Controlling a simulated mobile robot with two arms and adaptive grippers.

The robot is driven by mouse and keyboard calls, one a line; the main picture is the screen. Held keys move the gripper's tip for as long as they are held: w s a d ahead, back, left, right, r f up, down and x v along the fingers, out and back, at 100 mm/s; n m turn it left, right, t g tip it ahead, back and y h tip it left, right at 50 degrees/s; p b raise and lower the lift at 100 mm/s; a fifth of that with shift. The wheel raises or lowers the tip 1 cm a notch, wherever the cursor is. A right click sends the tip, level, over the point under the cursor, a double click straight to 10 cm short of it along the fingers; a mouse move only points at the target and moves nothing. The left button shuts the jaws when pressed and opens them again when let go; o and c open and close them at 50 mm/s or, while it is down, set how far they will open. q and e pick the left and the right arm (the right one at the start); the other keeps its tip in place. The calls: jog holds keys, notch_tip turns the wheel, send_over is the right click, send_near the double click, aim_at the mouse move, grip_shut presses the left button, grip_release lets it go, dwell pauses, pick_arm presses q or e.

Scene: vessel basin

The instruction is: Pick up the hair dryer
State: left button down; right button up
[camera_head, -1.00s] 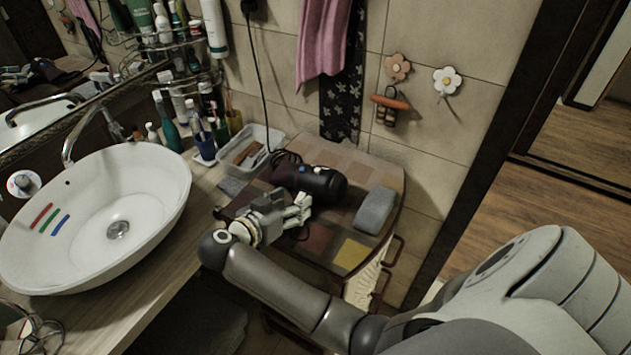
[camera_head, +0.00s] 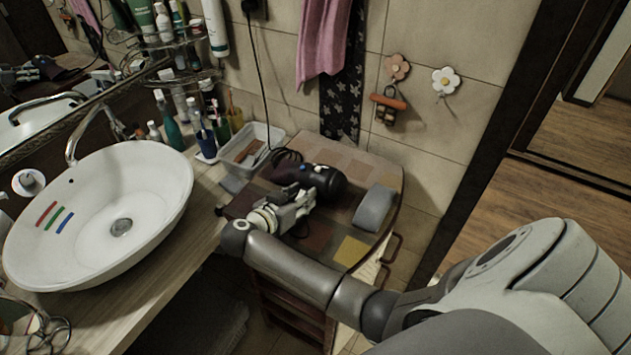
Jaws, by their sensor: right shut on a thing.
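The black hair dryer (camera_head: 326,181) is over the patterned top of the small cabinet (camera_head: 357,249), its rounded end toward the right. Its cord lies coiled behind it. My right gripper (camera_head: 306,202) reaches in from the front and is shut on the hair dryer's near side. The fingers and my wrist hide part of its handle. I cannot tell whether the dryer is lifted clear of the top. My left gripper is not in view.
A grey folded cloth (camera_head: 374,209) lies to the right of the dryer. A white plastic tray (camera_head: 272,137) and toothbrush cups stand behind left. The white basin (camera_head: 150,190) is at the left. The tiled wall with flower hooks (camera_head: 446,80) is close behind.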

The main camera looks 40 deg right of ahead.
grip_shut()
jog(key=shift+r, duration=0.15)
jog(key=shift+w+r+b, duration=0.1)
jog(key=shift+r+b, duration=0.25)
jog(key=shift+r, duration=0.2)
jog(key=s+a+r+b, duration=0.2)
jog(key=s+a+r, duration=0.1)
jog(key=s+r, duration=0.8)
jog(key=s, duration=0.2)
jog(key=shift+s+a+r+b, duration=0.3)
jog(key=shift+a+r+b, duration=0.05)
jog(key=shift+b, duration=0.05)
